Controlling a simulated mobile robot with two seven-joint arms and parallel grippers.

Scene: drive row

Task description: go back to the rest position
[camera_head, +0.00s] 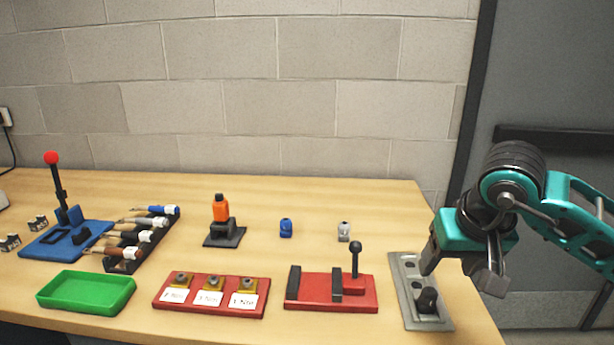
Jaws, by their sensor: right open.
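My right gripper (462,272) is in the camera_head view at the right end of the table. It points down with its fingers apart, just above and beside a grey metal plate (408,290). A black knob (427,300) stands on the front part of that plate, and the gripper looks apart from it. I see nothing between the fingers. The teal right arm comes in from the right edge. My left gripper is not in view.
The wooden table (270,225) holds a red lever fixture (315,290), a red block with labelled sockets (165,292), a green tray (85,308), a screwdriver rack (165,238), a blue lever base (45,245) and an orange-topped stand (221,208). A dark door frame (478,80) stands behind the right arm.

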